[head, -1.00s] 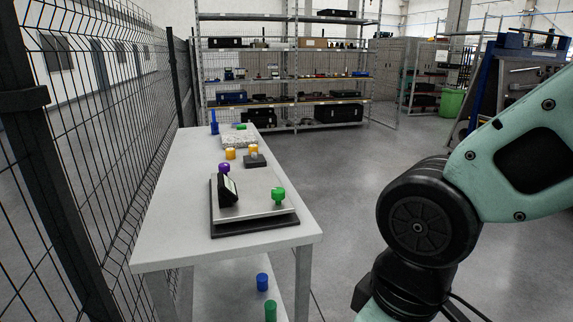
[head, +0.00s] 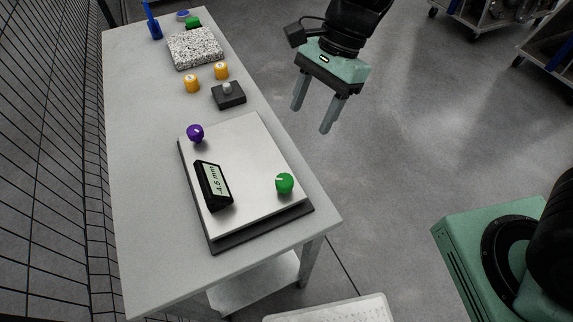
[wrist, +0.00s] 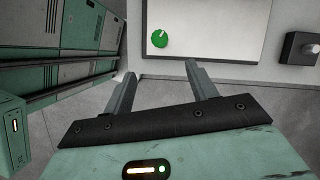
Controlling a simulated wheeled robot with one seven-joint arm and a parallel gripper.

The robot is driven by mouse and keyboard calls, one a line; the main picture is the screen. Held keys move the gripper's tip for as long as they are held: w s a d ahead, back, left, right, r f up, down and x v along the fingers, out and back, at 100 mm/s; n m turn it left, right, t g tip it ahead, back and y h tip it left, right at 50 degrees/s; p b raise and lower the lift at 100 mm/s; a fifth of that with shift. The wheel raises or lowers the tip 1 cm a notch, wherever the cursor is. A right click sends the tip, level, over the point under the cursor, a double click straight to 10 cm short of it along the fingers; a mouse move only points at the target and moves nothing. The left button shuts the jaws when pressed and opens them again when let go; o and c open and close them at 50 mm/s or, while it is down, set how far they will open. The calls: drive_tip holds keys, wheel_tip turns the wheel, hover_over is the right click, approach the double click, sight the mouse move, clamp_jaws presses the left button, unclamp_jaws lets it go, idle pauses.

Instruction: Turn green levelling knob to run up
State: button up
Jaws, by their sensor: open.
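The green levelling knob (head: 285,183) sits on the right part of a pale metal plate (head: 245,150) on the table, with a white mark on its top. It also shows in the wrist view (wrist: 159,38), beyond my fingertips and between their lines. A purple knob (head: 195,133) stands at the plate's far left corner. A black digital level (head: 213,186) with a lit display stands on the plate's left. My gripper (head: 312,117) is open and empty, off the table's right edge, up and to the right of the green knob and apart from it.
A wire fence (head: 45,180) runs along the left. Open floor lies right of the table.

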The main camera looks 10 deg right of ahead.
sight(285, 179)
drive_tip(key=x, duration=1.6)
drive_tip(key=shift+f, duration=0.3)
drive_tip(key=c, duration=1)
